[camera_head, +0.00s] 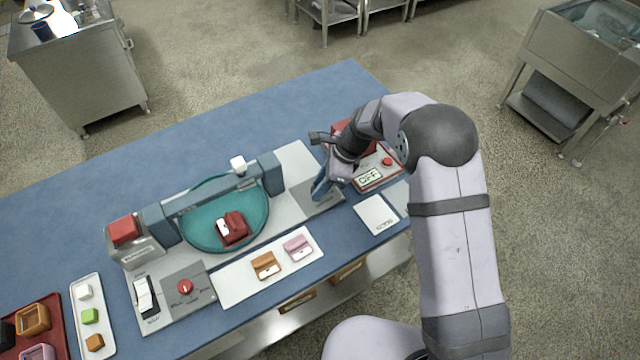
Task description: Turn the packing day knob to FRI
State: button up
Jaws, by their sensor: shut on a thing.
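My gripper (319,194) is at the right end of the machine's pale base, low over a grey plate (300,190). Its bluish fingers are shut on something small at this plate. The fingers and wrist hide the held thing, so I cannot tell whether it is the packing day knob. Small lettering on the plate is unreadable. A red knob (185,287) with a pale pointer sits on another grey plate at the front left, with marks around it too small to read. My gripper is well away from that knob.
A teal round bed (190,238) with a red block (232,228) lies under a blue-grey bridge. Behind and right of my gripper is a red box with an OFF display (370,177). Orange (265,265) and pink (298,247) pieces lie in front. The blue table's back is clear.

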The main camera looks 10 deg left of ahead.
jog(key=n, duration=0.1)
jog(key=n+g, duration=0.1)
jog(key=n, duration=0.2)
jog(key=shift+w+n+g+h, duration=0.25)
jog(key=shift+n+g+h, duration=0.05)
jog(key=shift+g, duration=0.1)
jog(key=n, duration=0.1)
jog(key=n+g+h, duration=0.1)
jog(key=n, duration=0.1)
jog(key=shift+w+a+f+n, duration=0.1)
jog(key=shift+a+n, duration=0.05)
jog(key=shift+n, duration=0.15)
jog(key=n+h+b, duration=0.1)
jog(key=n, duration=0.2)
jog(key=shift+a+n+g, duration=0.15)
jog(key=shift+n+g, duration=0.15)
jog(key=shift+w+a+n+h+b, duration=0.1)
jog(key=shift+n+h+b, duration=0.45)
jog(key=shift+n, duration=1.25)
jog(key=o, duration=1.1)
jog(key=shift+c, duration=0.2)
jog(key=shift+r, duration=0.2)
